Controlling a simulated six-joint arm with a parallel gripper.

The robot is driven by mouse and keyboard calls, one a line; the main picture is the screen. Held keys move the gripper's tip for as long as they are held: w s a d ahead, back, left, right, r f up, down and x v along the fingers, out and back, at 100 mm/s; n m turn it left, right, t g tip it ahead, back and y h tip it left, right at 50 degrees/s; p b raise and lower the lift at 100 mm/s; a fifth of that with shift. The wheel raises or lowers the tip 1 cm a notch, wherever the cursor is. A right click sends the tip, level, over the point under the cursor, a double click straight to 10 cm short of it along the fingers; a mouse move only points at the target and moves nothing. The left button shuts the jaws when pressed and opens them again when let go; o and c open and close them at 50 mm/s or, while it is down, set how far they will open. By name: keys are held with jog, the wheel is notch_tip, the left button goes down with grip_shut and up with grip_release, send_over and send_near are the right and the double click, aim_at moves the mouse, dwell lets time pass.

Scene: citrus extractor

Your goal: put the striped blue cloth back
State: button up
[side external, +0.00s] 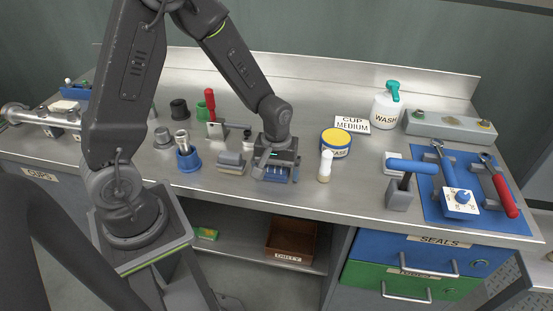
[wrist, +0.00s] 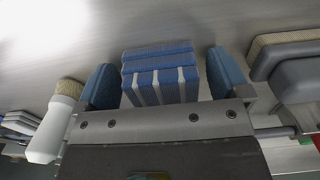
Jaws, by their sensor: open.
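The striped blue cloth (wrist: 160,84) is a folded blue block with white stripes, lying on the steel bench. In the wrist view it sits between the two blue fingertips of my gripper (wrist: 163,86), with a gap at each side. In the side external view my gripper (side external: 276,172) points down over the cloth (side external: 277,179), and only a low blue part of the cloth shows beneath it. My gripper is open and holds nothing. Whether the fingertips touch the bench is hidden.
A white-handled brush (side external: 325,167) stands close to the right of my gripper. A grey block (side external: 231,161) is close to its left. A yellow-lidded tin (side external: 336,142) stands behind the brush. The bench front edge is near.

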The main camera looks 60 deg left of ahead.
notch_tip(320, 180, up, 14)
jog(key=s+d+r+m+t, duration=0.2)
jog(key=s+r+m, duration=0.2)
jog(key=s, duration=0.3)
jog(key=s+d+r+m+t, duration=0.2)
jog(key=s+r+m+t, duration=0.1)
jog(key=s+r+m, duration=0.2)
jog(key=shift+s+d+r+t, duration=0.15)
jog(key=shift+s+r+t, duration=0.15)
jog(key=shift+s, duration=0.55)
